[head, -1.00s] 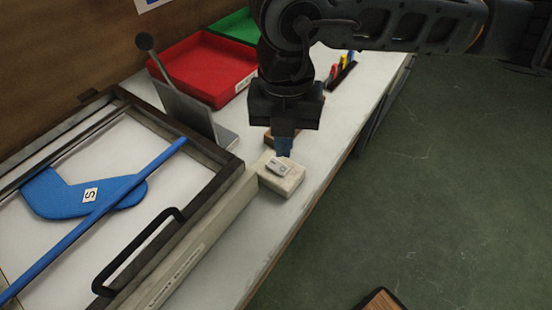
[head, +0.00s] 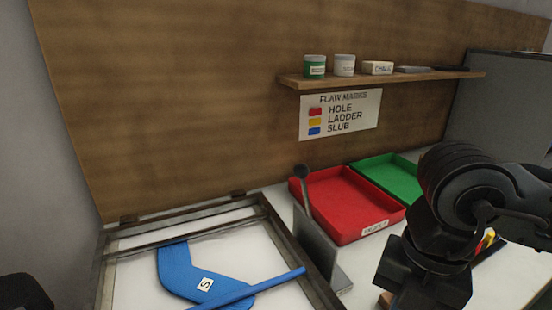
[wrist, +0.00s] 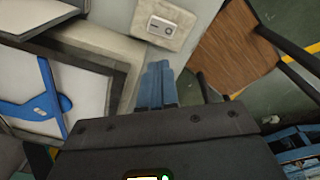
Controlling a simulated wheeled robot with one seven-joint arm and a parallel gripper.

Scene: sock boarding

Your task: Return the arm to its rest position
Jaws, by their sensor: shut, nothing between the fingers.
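My gripper (wrist: 159,72) shows its two blue fingers closed together in the wrist view, with nothing between them. The fingers are apart from a pale block with a grey and white switch (wrist: 164,24), which lies beyond their tips. In the head view my arm and the dark gripper body are at the lower right, and the fingertips are below the frame. A blue sock-shaped form (head: 180,268) marked S lies in the dark-framed white panel, with a blue bar across it. The form shows at the left of the wrist view (wrist: 40,106).
A red tray (head: 345,203) and a green tray (head: 385,176) stand behind the arm. A grey upright plate (head: 316,243) and a dark round-headed stalk (head: 303,178) stand left of it. A shelf (head: 380,79) holds jars and chalk. A wooden seat (wrist: 236,48) is near the bench.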

